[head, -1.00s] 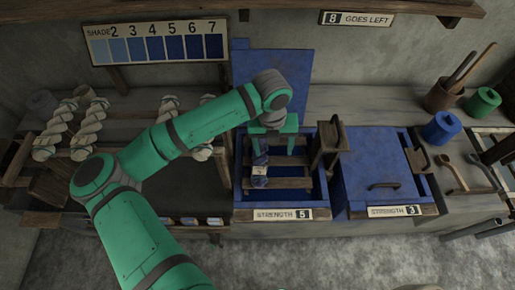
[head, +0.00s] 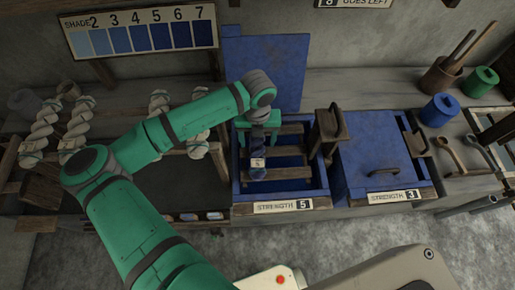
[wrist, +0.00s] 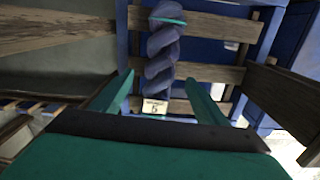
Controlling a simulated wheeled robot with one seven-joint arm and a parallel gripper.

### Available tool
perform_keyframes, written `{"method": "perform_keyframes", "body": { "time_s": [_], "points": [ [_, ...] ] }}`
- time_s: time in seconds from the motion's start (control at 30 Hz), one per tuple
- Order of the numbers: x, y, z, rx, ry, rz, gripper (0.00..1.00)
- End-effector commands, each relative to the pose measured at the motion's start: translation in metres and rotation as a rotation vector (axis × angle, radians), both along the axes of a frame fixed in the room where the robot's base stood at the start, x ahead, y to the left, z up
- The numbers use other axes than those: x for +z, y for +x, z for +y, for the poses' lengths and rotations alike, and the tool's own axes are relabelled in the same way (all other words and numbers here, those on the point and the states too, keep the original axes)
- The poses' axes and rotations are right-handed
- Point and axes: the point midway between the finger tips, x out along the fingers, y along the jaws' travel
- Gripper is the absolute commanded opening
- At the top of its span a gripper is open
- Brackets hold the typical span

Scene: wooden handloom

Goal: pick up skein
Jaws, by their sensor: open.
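A dark blue twisted skein (head: 258,148) with a pale tag (head: 258,162) lies across the wooden slats in the open blue vat marked "STRENGTH 5" (head: 283,206). In the wrist view the skein (wrist: 162,50) runs up the middle, with a teal tie near its far end and its tag, reading 5, at the near end. My gripper (head: 259,130) is over the vat. In the wrist view its two teal fingers (wrist: 160,80) are spread apart, one on each side of the skein, with space showing between. Whether they are level with the skein or above it, I cannot tell.
A wooden bracket (head: 328,132) stands at the vat's right edge. The closed "STRENGTH 3" vat (head: 380,160) is beside it. The open vat's raised lid (head: 265,70) stands behind. Several white skeins (head: 78,130) hang on the rack at left.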

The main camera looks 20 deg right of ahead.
Motion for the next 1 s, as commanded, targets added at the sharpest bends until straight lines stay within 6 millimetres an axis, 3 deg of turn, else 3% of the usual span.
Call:
{"method": "perform_keyframes", "body": {
  "time_s": [0.23,0.53,0.57,0.77,1.0],
  "points": [
    [-0.032,-0.003,0.001,0.002,-0.001,0.001,0.67],
    [-0.038,-0.003,0.001,0.001,0.0,0.0,0.67],
    [-0.038,-0.003,0.001,0.001,0.0,0.0,0.65],
    [-0.037,-0.003,0.001,0.001,0.0,0.0,0.19],
    [-0.037,-0.002,0.001,0.001,0.0,0.0,0.19]
  ]
}}
